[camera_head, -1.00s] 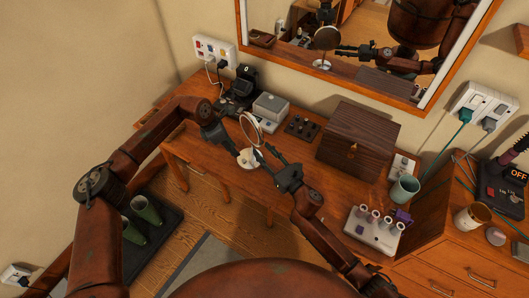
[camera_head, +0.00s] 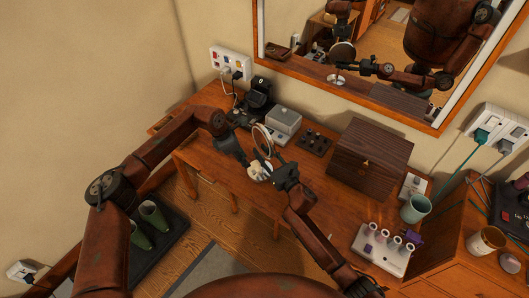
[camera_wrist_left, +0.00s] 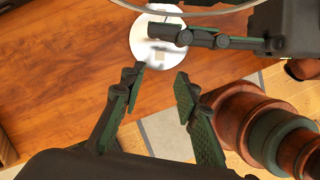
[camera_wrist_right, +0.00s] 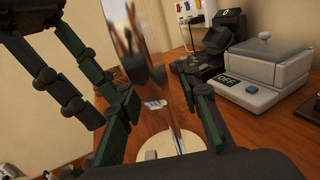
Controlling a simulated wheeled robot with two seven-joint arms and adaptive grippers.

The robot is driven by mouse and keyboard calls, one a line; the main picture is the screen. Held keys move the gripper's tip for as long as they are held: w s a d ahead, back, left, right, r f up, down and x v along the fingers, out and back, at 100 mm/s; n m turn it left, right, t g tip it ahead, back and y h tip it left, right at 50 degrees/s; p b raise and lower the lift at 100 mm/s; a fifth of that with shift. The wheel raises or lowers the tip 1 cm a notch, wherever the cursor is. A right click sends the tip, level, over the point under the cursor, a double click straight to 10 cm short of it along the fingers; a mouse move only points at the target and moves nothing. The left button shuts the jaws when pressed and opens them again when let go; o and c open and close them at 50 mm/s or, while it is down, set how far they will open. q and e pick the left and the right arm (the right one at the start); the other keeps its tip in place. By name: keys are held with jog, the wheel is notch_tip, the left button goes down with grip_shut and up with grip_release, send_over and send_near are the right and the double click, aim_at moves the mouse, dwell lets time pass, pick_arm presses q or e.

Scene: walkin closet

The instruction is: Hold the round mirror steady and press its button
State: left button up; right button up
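The round mirror (camera_head: 262,140) stands upright on its white base (camera_head: 260,171) on the wooden desk. My right gripper (camera_head: 267,160) is at its right side. In the right wrist view the mirror (camera_wrist_right: 150,65) shows nearly edge-on between the spread fingers (camera_wrist_right: 160,105); contact cannot be told. My left gripper (camera_head: 244,163) is low at the mirror's left front. In the left wrist view its fingers (camera_wrist_left: 158,100) are apart and empty, with the white base (camera_wrist_left: 148,45) beyond them. A right gripper finger partly covers the base there. I cannot clearly make out the button.
A grey-lidded device (camera_head: 284,122) and a black device (camera_head: 258,95) stand behind the mirror. A dark wooden box (camera_head: 368,155) is to the right, with a tube rack (camera_head: 382,250) in front of it. A large wall mirror (camera_head: 350,65) hangs behind.

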grip_shut()
dwell(0.6)
pick_arm(q)
grip_shut()
dwell(1.3)
